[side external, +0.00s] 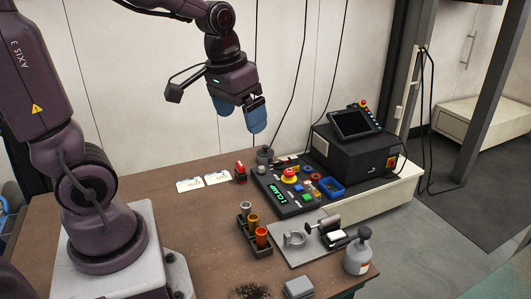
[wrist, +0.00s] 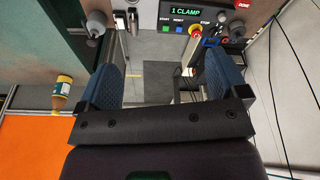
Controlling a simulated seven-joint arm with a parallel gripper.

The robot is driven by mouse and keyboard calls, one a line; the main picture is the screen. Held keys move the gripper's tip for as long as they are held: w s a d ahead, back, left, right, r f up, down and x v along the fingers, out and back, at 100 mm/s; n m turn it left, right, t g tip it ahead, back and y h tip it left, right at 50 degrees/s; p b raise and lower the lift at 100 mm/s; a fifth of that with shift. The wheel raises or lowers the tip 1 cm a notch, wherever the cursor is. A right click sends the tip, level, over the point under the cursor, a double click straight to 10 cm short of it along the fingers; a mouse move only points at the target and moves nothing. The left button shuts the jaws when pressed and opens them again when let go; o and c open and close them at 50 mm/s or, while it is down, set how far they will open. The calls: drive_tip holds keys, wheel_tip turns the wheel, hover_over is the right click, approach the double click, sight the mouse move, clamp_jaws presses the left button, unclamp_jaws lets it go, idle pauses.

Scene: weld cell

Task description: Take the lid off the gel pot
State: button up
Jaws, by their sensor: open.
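My gripper (side external: 243,110) hangs in the air above the back part of the bench, with its blue fingers apart and nothing between them. In the wrist view the two blue fingers (wrist: 163,85) stand wide open. A small grey round pot (side external: 265,154) stands at the back of the bench, behind the control panel; it looks like the gel pot, but I cannot read a label. My gripper is above it and to its left in the side view, clear of it. Its lid is too small to make out clearly.
The control panel (side external: 282,204) has buttons and a red emergency stop (side external: 289,175). A black box (side external: 350,155) with a screen stands to its right. A rack of cups (side external: 254,236), a fixture plate (side external: 302,250) and a grey bottle (side external: 357,255) are nearer. Cables hang behind the bench.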

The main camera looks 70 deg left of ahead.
drive_tip(key=w+a+f+n+g, duration=0.1)
drive_tip(key=w+a+f, duration=0.2)
drive_tip(key=w+a, duration=0.15)
drive_tip(key=w+a+f+n, duration=0.2)
drive_tip(key=w+a+f, duration=0.1)
drive_tip(key=a, duration=0.2)
drive_tip(key=n+y, duration=0.2)
drive_tip(key=n, duration=0.1)
approach(265, 146)
drive_tip(key=shift+t, duration=0.4)
drive_tip(key=x, duration=0.4)
drive_tip(key=shift+s+a+f, duration=0.25)
drive_tip(key=shift+f, duration=0.05)
drive_tip(key=x, duration=0.5)
drive_tip(key=shift+d+f, duration=0.25)
drive_tip(key=shift+f, duration=0.1)
drive_tip(key=c, duration=1)
